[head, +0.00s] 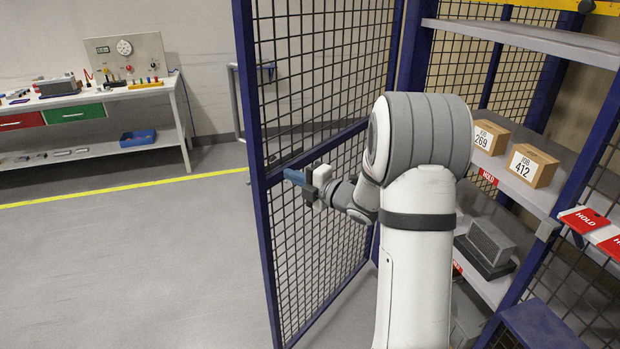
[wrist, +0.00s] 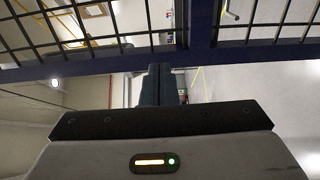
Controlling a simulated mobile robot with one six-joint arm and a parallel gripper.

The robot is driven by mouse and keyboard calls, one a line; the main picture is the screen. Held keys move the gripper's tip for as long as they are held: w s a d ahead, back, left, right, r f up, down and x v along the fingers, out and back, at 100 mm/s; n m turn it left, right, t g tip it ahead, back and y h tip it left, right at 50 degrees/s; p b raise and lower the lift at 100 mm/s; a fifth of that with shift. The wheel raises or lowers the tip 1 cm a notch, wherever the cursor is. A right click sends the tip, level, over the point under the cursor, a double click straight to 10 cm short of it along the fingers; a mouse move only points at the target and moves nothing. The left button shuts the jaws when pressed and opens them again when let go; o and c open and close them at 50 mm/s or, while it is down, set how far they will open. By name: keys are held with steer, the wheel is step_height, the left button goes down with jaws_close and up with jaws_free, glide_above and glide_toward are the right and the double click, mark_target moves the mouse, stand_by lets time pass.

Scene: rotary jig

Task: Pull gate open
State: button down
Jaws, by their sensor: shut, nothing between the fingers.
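The gate (head: 257,180) is a dark blue frame with black wire mesh. In the head view it stands swung out at an angle, with the shelves inside the cage exposed to its right. My gripper (head: 290,175) is at the gate's inner side, by the middle rail and close to the free-edge post. Its fingers are shut with nothing between them. In the wrist view the closed fingers (wrist: 160,85) point at the gate's blue rail (wrist: 90,67); I cannot tell whether they touch it. No gate handle is clearly visible.
Cage shelves on the right hold cardboard boxes (head: 533,165) and a grey block (head: 490,241). A workbench (head: 90,97) stands at the back left. The floor (head: 130,260) left of the gate is clear.

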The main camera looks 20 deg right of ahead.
mark_target(267, 165)
steer(key=shift+p+x, duration=0.5)
steer(key=shift+x, duration=1.35)
